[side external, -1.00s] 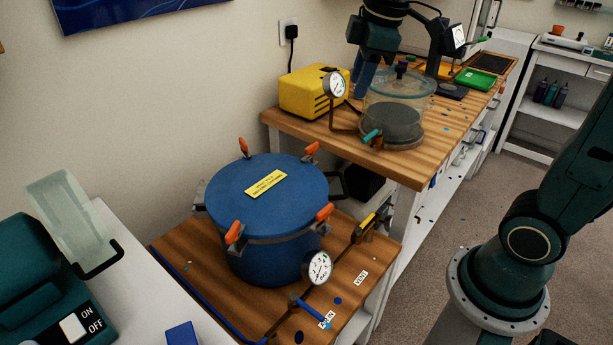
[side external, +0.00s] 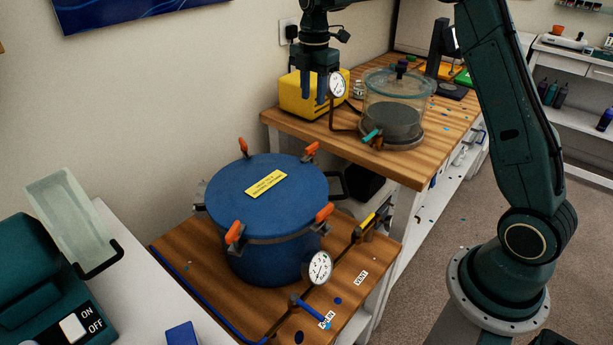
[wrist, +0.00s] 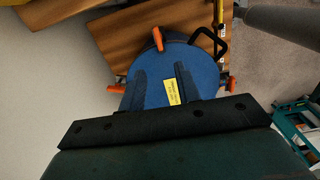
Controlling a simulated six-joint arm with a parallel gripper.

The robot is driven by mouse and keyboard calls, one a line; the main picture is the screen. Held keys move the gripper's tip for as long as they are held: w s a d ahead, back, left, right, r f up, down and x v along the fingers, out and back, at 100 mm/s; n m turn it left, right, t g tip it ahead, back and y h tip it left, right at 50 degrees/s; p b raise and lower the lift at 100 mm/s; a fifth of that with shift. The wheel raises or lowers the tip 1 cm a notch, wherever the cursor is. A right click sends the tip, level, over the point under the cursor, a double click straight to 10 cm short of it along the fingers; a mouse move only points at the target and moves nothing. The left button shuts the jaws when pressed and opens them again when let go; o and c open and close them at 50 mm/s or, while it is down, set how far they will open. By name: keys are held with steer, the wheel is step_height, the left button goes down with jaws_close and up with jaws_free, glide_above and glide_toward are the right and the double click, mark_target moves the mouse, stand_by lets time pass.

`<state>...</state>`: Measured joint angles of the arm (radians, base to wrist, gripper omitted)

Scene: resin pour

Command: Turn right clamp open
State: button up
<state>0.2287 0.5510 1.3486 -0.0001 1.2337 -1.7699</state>
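The blue pressure pot (side external: 225,195) stands on the lower wooden bench with its lid on. Orange clamp handles sit around its rim: front right (side external: 325,212), front left (side external: 235,232), back left (side external: 243,147) and back right (side external: 311,150). All stand roughly upright. I cannot tell which one is the task's right clamp. My gripper (side external: 314,97) is open and empty, pointing down in front of the yellow pump, above and behind the pot. In the wrist view, my gripper's fingers (wrist: 161,85) are spread over the pot lid (wrist: 205,75), with orange handles at the lid's edge.
The yellow pump (side external: 293,92) and the glass chamber (side external: 395,105) stand on the upper bench. A pressure gauge (side external: 319,268) and a blue valve handle (side external: 313,311) are in front of the pot. The wall is close behind.

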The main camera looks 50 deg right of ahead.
mark_target(312, 145)
steer(key=shift+w+d+f, duration=0.15)
steer(key=shift+w+f, duration=0.05)
steer(key=shift+f, duration=0.1)
steer(key=shift+f, duration=0.15)
step_height(312, 145, down, 14)
steer(key=shift+r, duration=0.25)
stand_by(0.4)
jaws_close()
